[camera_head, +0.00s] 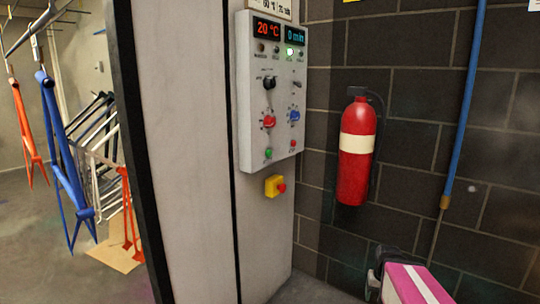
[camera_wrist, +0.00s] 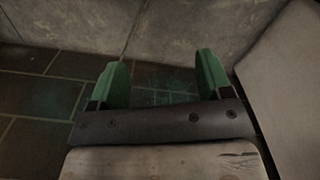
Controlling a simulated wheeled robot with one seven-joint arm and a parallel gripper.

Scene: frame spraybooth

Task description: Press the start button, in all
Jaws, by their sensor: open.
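A light grey control panel (camera_head: 257,119) is fixed to the booth wall in the head view. A small green button (camera_head: 268,154) sits at its lower left and a small red button (camera_head: 293,144) at its lower right. Their labels are too small to read, so I cannot confirm which is start. The displays show 20 °C in red and 0 min in blue-green; a green lamp (camera_head: 290,51) glows below them. My gripper (camera_wrist: 162,62) shows in the wrist view with two green fingers apart and nothing between them. The panel is not in the wrist view.
A yellow box with a red mushroom button (camera_head: 281,188) is below the panel. A red fire extinguisher (camera_head: 357,150) hangs on the dark block wall to the right, beside a blue pipe (camera_head: 465,95). Orange and blue frames (camera_head: 66,165) hang at the left.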

